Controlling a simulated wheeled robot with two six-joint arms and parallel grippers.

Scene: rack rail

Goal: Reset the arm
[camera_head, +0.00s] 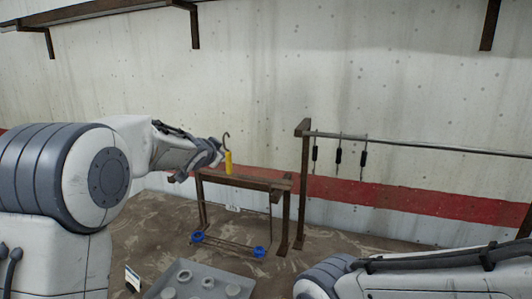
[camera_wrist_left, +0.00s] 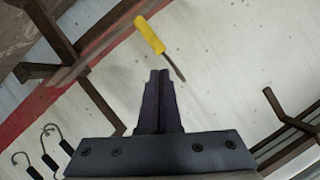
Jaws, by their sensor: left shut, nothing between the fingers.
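My left gripper (camera_head: 212,160) reaches in from the left in the head view, above and left of a low brown frame. In the left wrist view its dark fingers (camera_wrist_left: 160,74) are together with nothing between them. A yellow-handled hook (camera_head: 229,163) is just right of the fingers in the head view, at the frame's top bar. In the wrist view the yellow handle (camera_wrist_left: 149,34) lies beyond the fingertips, apart from them. What holds it up is unclear. My right arm shows at the lower right, but its gripper is out of view.
The brown frame (camera_head: 262,184) has a lower bar with blue parts (camera_head: 259,252). Right of it, several black-handled hooks (camera_head: 338,157) hang from a long rail (camera_head: 430,147). A grey tray (camera_head: 238,277) with round items is at the bottom. A concrete wall stands behind.

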